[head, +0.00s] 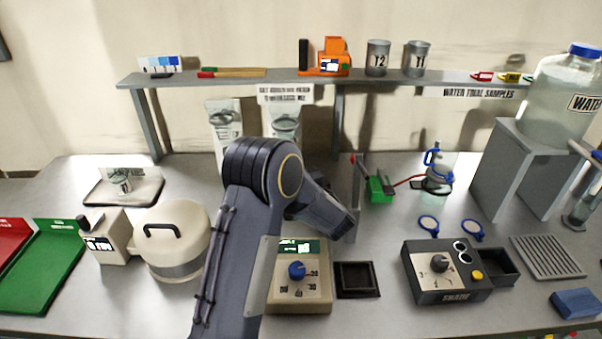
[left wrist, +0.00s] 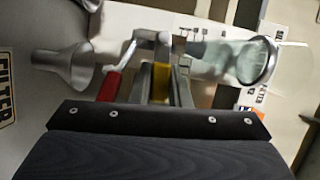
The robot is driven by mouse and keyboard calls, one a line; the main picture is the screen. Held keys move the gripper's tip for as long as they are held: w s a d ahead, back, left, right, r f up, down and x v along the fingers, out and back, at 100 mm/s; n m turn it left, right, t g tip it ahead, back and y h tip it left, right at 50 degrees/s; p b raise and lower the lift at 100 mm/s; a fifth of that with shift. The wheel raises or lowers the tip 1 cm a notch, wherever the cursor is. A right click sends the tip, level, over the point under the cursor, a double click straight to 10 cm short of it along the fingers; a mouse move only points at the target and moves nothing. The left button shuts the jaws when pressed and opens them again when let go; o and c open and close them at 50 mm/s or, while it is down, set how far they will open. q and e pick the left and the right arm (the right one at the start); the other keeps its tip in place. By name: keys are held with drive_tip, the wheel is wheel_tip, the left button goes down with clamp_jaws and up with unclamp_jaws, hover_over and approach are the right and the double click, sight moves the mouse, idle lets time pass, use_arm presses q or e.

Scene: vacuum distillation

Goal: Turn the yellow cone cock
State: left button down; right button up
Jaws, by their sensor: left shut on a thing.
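My left arm reaches across the middle of the bench in the head view. Its fingers are hidden there behind the arm and wrist. In the left wrist view my left gripper (left wrist: 163,76) is shut on a yellow piece (left wrist: 161,85), which appears to be the yellow cone cock. Only a small part of it shows between the two grey fingers. A red-handled lever (left wrist: 109,86) is just left of the fingers, beside a bent grey metal piece (left wrist: 140,42). The cock's turn angle cannot be told. My right gripper is not in view.
A clear funnel-shaped glass (left wrist: 225,61) lies close right of the fingers, and a metal funnel (left wrist: 66,68) is to the left. A shelf (head: 200,78) spans the back. A dial box (head: 300,292) and a pressure-cooker-like pot (head: 172,240) stand near my arm.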

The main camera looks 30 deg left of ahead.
use_arm(q)
drive_tip(key=r+n+p, duration=0.1)
drive_tip(key=n+h+p, duration=0.1)
drive_tip(key=n+p, duration=0.1)
drive_tip(key=shift+s+a+r+n+g+h, duration=0.2)
drive_tip(key=shift+r+n+g+h, duration=0.1)
drive_tip(key=shift+r, duration=0.1)
drive_tip(key=n, duration=0.1)
drive_tip(key=r+n+h+p, duration=0.1)
drive_tip(key=shift+s+a+n+h, duration=0.15)
drive_tip(key=shift+a+n+h, duration=0.15)
drive_tip(key=shift+a+n, duration=0.1)
drive_tip(key=shift+s+a+r+n+h+p, duration=0.15)
drive_tip(key=shift+n+h+p, duration=0.2)
drive_tip(key=shift+n, duration=0.25)
drive_tip(key=shift+s+a+n+h, duration=0.15)
drive_tip(key=shift+a+n+h, duration=0.1)
drive_tip(key=shift+n+h, duration=0.3)
drive_tip(key=shift+s+a+r+n+t+h+b, duration=0.1)
drive_tip(key=shift+s+a+n+t+h+b, duration=0.15)
drive_tip(key=shift+n+b, duration=0.25)
drive_tip(key=shift+a+r+n+t+h+b, duration=0.1)
drive_tip(key=shift+n+t+h+b, duration=0.1)
drive_tip(key=shift+n+h+b, duration=0.3)
drive_tip(key=shift+s+a+n+t+h+b, duration=0.15)
drive_tip(key=shift+a+n+t+b, duration=0.15)
drive_tip(key=shift+n, duration=0.25)
